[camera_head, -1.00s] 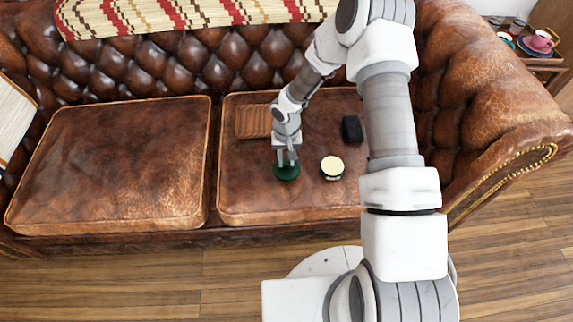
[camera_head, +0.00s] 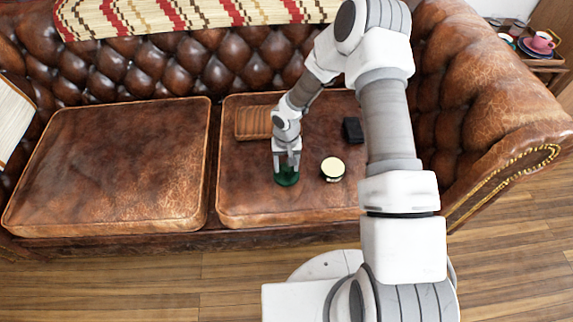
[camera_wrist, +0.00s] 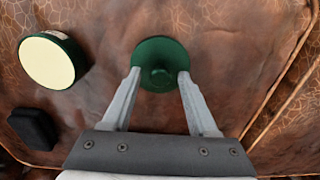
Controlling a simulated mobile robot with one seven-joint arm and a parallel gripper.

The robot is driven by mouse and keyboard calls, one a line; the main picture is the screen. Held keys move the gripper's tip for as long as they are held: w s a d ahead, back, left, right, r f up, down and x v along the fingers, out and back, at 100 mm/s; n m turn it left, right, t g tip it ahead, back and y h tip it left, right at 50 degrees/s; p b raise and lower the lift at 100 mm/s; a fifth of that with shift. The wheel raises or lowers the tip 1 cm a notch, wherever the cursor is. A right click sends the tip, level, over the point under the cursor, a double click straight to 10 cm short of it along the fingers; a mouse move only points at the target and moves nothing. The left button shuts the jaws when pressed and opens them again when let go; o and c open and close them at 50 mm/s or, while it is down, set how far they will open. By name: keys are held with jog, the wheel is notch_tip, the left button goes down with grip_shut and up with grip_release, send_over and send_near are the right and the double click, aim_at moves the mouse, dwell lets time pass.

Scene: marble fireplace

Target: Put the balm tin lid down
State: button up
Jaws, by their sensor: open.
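The green balm tin lid (camera_head: 287,179) lies on the right seat cushion of the leather sofa; in the wrist view the round green lid (camera_wrist: 161,54) shows a raised knob or rim at its middle. My gripper (camera_head: 287,168) is open just above the lid. In the wrist view the two fingers of my gripper (camera_wrist: 160,76) stand apart on either side of the lid's near part; I cannot tell whether they touch it. The balm tin (camera_head: 332,168), with a cream top and dark green side, stands to the right of the lid; it also shows in the wrist view (camera_wrist: 47,61).
A black block (camera_head: 352,130) lies behind the tin, also in the wrist view (camera_wrist: 33,128). The cushion's front (camera_head: 260,207) is bare. The sofa arm (camera_head: 500,120) rises at the right.

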notch_tip(320, 180, up, 12)
jog(key=p, duration=0.4)
jog(key=shift+r, duration=0.25)
notch_tip(320, 180, up, 11)
jog(key=t+h, duration=0.1)
send_over(287, 168)
jog(key=d, duration=0.4)
jog(key=s+d+r+t, duration=0.1)
jog(key=s+d+r, duration=0.15)
jog(key=r, duration=0.35)
jog(key=s+d+r, duration=0.1)
jog(key=s+r, duration=0.2)
jog(key=r, duration=0.4)
jog(key=s+d+r+t, duration=0.1)
jog(key=s+r, duration=0.5)
jog(key=s, duration=0.3)
jog(key=s+d+r+t+y, duration=0.1)
jog(key=s+r+t, duration=0.1)
jog(key=s+r, duration=0.3)
jog(key=shift+s+r+t, duration=0.3)
jog(key=shift+s+r, duration=0.05)
jog(key=shift+s, duration=1.6)
notch_tip(287, 168, up, 18)
jog(key=p, duration=1.7)
jog(key=shift+f+p, duration=0.25)
jog(key=shift+p, duration=0.1)
